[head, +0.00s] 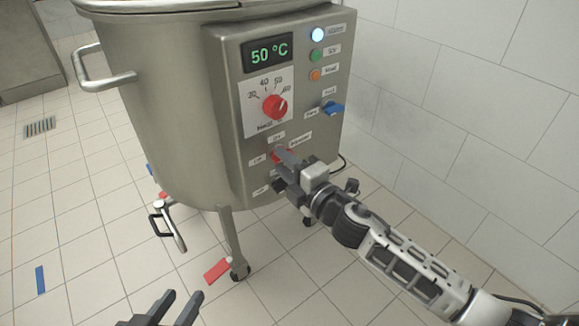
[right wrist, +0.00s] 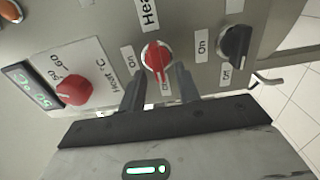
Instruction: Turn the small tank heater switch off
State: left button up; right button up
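The small tank (head: 165,100) is a steel vessel with a control box (head: 228,110) on its right side. A red rotary switch (right wrist: 157,57) with a pale pointer mark sits low on the panel, with "On" and other labels around it; some red also shows in the head view (head: 276,154). My right gripper (right wrist: 160,80) is at the panel, with one finger on each side of the red switch and small gaps at the tips. In the head view it largely covers the switch. My left gripper (head: 176,306) is at the bottom edge, fingers apart and empty.
Above are a "50 °C" display (head: 270,53), a red temperature dial (head: 275,106), a lit white lamp (head: 317,35), green and orange lamps, and a blue switch (head: 333,108). A black switch (right wrist: 237,45) is close beside the red one. A tiled wall (head: 480,100) stands right.

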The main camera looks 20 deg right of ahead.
jog(key=v, duration=1.6)
jog(key=shift+r, duration=0.15)
